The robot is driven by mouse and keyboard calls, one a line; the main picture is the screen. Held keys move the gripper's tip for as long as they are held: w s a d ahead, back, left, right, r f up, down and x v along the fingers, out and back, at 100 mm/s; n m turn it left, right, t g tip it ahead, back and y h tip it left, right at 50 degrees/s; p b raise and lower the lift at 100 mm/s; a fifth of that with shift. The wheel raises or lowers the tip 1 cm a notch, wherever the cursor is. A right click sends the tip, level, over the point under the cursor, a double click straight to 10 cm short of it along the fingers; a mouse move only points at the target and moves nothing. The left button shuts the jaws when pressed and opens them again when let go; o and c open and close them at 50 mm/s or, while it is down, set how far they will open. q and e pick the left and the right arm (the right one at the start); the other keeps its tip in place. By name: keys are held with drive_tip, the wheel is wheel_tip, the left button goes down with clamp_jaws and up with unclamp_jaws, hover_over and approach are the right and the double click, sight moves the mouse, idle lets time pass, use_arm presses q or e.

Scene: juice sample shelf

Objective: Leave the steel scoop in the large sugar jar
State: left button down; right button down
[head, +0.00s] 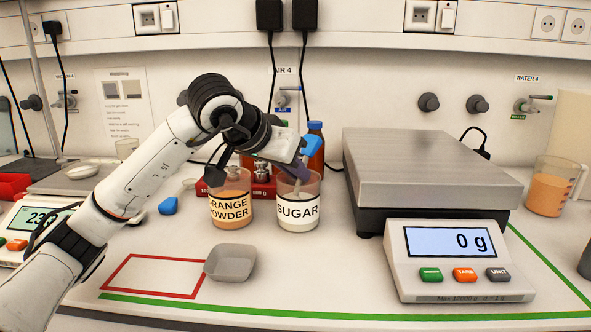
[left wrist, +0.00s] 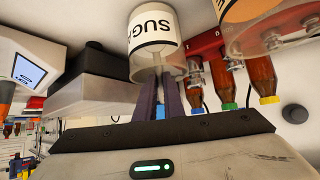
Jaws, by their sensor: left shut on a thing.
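The jar labelled SUGAR (head: 297,217) stands upright on the bench, with white contents. It also shows in the left wrist view (left wrist: 152,32), just beyond my fingertips. My left gripper (head: 297,170) is above and at the mouth of this jar, its dark fingers shut on the scoop. The scoop's blue handle end (head: 312,146) sticks up beside the fingers, and a pale shaft runs down into the jar. The scoop's bowl is hidden, so I cannot tell if it touches the sugar. My right gripper is not in view.
The ORANGE POWDER jar (head: 231,208) stands close left. Bottles and a red weight block (head: 262,190) are behind. A large scale (head: 459,242) reading 0 g is at right. A grey weighing dish (head: 231,263) lies in front, beside a red-outlined area. A blue-ended utensil (head: 168,206) lies left.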

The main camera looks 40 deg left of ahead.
use_arm(q)
drive_tip(key=c, duration=1.8)
unclamp_jaws()
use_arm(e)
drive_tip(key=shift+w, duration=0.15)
use_arm(q)
drive_tip(key=p+v, duration=0.1)
drive_tip(key=v, duration=0.9)
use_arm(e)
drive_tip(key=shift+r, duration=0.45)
use_arm(q)
drive_tip(key=shift+s+r, duration=0.1)
drive_tip(key=shift+s, duration=0.05)
